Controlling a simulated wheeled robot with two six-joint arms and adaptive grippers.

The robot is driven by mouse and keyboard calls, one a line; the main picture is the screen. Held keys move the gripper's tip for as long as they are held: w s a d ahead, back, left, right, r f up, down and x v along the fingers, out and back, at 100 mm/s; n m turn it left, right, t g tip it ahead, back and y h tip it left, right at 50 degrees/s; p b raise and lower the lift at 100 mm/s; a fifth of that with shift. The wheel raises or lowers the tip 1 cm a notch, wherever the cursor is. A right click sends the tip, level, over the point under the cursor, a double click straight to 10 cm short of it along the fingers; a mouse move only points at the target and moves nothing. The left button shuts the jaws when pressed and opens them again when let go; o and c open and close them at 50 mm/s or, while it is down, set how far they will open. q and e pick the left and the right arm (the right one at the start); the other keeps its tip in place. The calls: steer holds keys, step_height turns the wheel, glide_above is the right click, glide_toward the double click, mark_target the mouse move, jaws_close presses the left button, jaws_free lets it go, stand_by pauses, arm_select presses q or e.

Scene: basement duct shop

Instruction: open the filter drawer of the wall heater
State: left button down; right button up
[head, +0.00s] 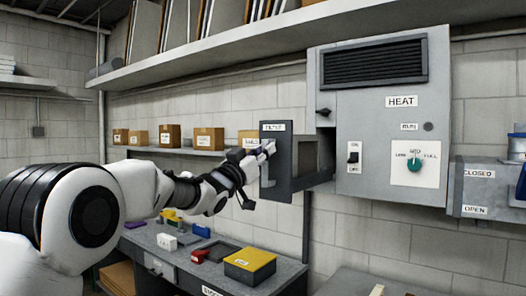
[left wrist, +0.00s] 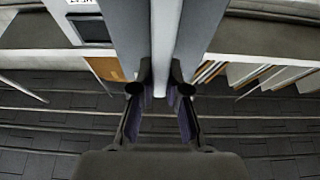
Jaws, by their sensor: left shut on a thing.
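The grey wall heater (head: 350,190) hangs on the block wall in the head view, with a dark grille, a HEAT label and a green dial. Its dark filter drawer (head: 280,183) stands out from the heater's left side, with an open frame showing between its front plate and the heater. My left gripper (head: 266,150) is at the front plate, shut on the drawer's pale upright handle (head: 266,178). In the left wrist view the fingers (left wrist: 160,88) stand on either side of the handle bar (left wrist: 165,45). My right gripper is not in view.
A workbench (head: 140,238) below holds a yellow-topped box (head: 250,262), a red item (head: 198,256) and small parts. A long shelf (head: 200,58) runs above. Cardboard boxes (head: 208,138) line a lower shelf. A grey box labelled CLOSED and OPEN (head: 480,190) is at right.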

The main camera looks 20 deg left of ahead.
arm_select(q)
steer(key=shift+f, duration=0.3)
steer(key=c, duration=1.2)
jaws_free()
steer(key=shift+c, duration=0.2)
steer(key=shift+o, duration=0.4)
steer(key=shift+w+d, duration=0.1)
steer(key=shift+w, duration=0.2)
steer(key=shift+s, duration=0.15)
steer(key=shift+s+a, duration=0.2)
steer(key=shift+s, duration=0.1)
steer(key=v, duration=1.1)
steer(key=shift+f, duration=0.15)
steer(key=shift+d, duration=0.1)
